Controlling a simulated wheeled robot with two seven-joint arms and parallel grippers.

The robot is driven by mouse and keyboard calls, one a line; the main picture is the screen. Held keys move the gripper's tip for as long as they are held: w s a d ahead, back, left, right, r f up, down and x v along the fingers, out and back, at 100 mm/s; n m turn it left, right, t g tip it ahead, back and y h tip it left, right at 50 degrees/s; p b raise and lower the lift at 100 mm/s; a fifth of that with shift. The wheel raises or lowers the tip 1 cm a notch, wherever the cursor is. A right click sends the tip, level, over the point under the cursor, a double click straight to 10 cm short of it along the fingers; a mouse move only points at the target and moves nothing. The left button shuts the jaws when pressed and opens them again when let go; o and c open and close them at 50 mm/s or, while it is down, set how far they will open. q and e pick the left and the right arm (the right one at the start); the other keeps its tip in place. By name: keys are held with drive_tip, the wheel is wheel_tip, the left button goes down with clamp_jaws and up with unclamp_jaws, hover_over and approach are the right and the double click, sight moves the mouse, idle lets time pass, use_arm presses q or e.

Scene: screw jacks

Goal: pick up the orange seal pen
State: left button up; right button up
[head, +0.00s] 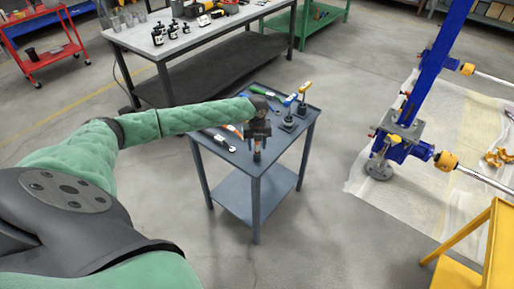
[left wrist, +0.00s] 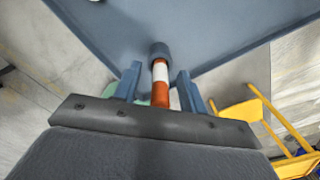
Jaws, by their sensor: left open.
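The orange seal pen (left wrist: 160,82), an orange and white cylinder with a dark grey end, lies between the two blue fingers of my left gripper (left wrist: 158,72) in the left wrist view. The fingers are open, with a gap on each side of the pen. In the head view my left gripper (head: 257,139) is over the near corner of the small blue-grey cart (head: 256,168). A bit of the pen shows just below it (head: 257,146). The pen's lower part is hidden by the gripper body in the wrist view. My right gripper is out of view.
Behind the gripper the cart top holds a green-handled tool (head: 262,91), small dark stands (head: 288,124) and a wrench (head: 220,142). A blue jack frame (head: 430,70) stands right. A yellow stand (head: 480,250) is at lower right. A workbench (head: 170,45) is behind.

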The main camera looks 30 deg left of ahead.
use_arm(q)
clamp_jaws()
